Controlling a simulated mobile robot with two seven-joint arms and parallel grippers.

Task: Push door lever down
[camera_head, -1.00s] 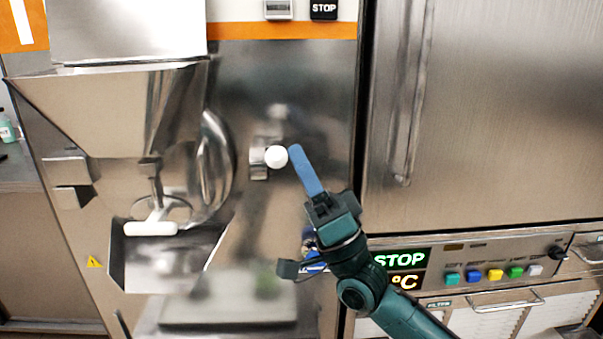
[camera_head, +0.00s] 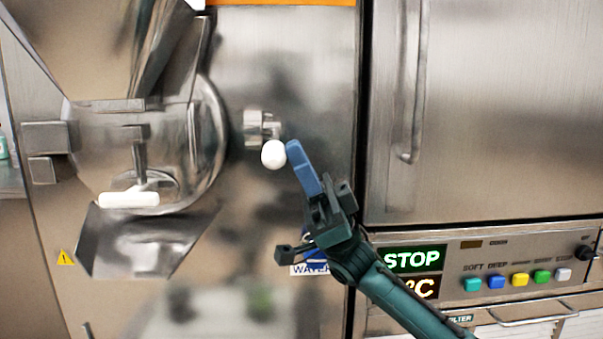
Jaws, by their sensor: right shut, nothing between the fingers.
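The door lever has a white rounded knob (camera_head: 273,154) on a metal bracket (camera_head: 257,127), fixed to the steel front of the batch freezer right of the round door (camera_head: 208,140). My right gripper (camera_head: 293,147) has blue fingers that are shut with nothing between them. Its fingertips are just right of the knob, level with its upper part. I cannot tell whether they touch it. My left gripper is not in view.
A white-handled outlet lever (camera_head: 128,200) sits on the round door above a steel chute (camera_head: 135,242). A tall steel door with a vertical handle (camera_head: 411,100) stands at right, above a panel of coloured buttons (camera_head: 520,280). A hopper (camera_head: 90,45) is at upper left.

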